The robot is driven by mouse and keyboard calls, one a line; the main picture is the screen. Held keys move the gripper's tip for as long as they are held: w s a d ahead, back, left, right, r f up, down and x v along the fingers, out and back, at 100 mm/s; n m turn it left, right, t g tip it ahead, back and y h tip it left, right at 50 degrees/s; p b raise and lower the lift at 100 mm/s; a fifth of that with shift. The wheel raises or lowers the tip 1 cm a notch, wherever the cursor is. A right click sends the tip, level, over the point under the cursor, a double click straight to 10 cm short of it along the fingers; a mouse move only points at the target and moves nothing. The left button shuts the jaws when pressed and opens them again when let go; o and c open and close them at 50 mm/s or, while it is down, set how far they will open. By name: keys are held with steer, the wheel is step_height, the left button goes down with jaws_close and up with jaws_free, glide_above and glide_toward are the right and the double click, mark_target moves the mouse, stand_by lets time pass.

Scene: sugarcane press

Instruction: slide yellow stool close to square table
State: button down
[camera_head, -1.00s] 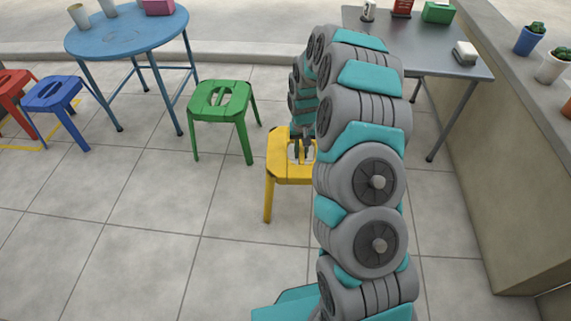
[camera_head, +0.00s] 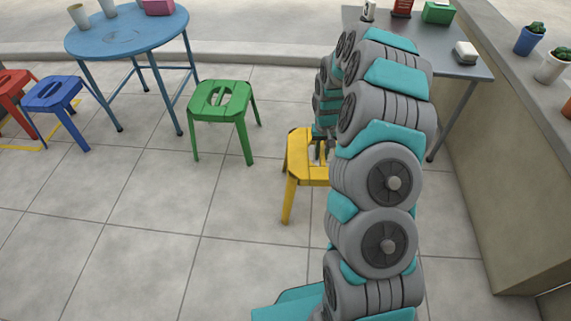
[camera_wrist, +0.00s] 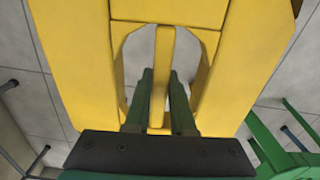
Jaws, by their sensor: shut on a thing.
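The yellow stool (camera_head: 304,158) stands upright on the tiled floor in the middle of the head view, its right part hidden behind my arm. My gripper (camera_head: 321,150) reaches down to the stool's seat. In the wrist view, the yellow seat (camera_wrist: 75,60) fills the upper middle. There my gripper (camera_wrist: 161,85) has its two green fingers on either side of the bar in the seat's handle opening, shut on it. The grey square table (camera_head: 440,62) stands behind and to the right of the stool, partly hidden by my arm.
A green stool (camera_head: 220,100) stands left of the yellow one and shows in the wrist view (camera_wrist: 270,145). A blue round table (camera_head: 125,35), a blue stool (camera_head: 52,95) and a red stool (camera_head: 12,85) are further left. A low wall (camera_head: 500,170) runs along the right.

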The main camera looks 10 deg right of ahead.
steer(key=shift+d, duration=0.1)
steer(key=s+d, duration=0.3)
steer(key=d, duration=0.8)
steer(key=shift+s+d, duration=0.25)
stand_by(0.8)
steer(key=s+d, duration=0.3)
steer(key=d, duration=0.8)
steer(key=shift+s+d+p, duration=0.25)
steer(key=shift+p, duration=0.1)
stand_by(0.6)
steer(key=shift+d, duration=0.1)
steer(key=s+d, duration=0.2)
steer(key=d, duration=0.4)
stand_by(0.7)
